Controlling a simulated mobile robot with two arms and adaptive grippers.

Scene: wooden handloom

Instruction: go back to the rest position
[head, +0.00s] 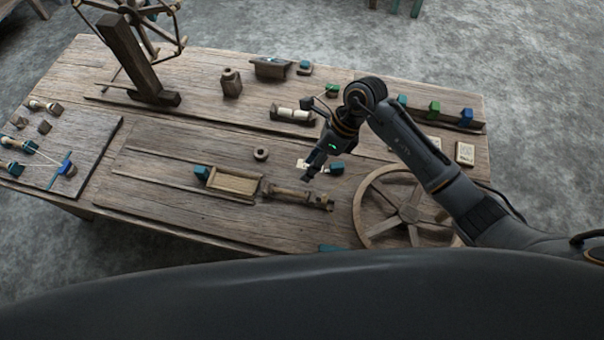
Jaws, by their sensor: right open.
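My right arm comes in from the right over the wooden table (240,143). Its gripper (308,172) points down above the middle right of the table. The gripper is open, and I see nothing held in it. A small pale piece (301,164) and a teal block (336,169) show close by the fingers; I cannot tell how far below the fingers they are. My left gripper is not in view.
A spoked wheel (408,212) lies at the table's right, under my right forearm. A wooden post (138,58) stands at the back left. A tray (233,183) and a wooden spindle piece (299,197) lie near the front. Coloured blocks (434,107) line the back right.

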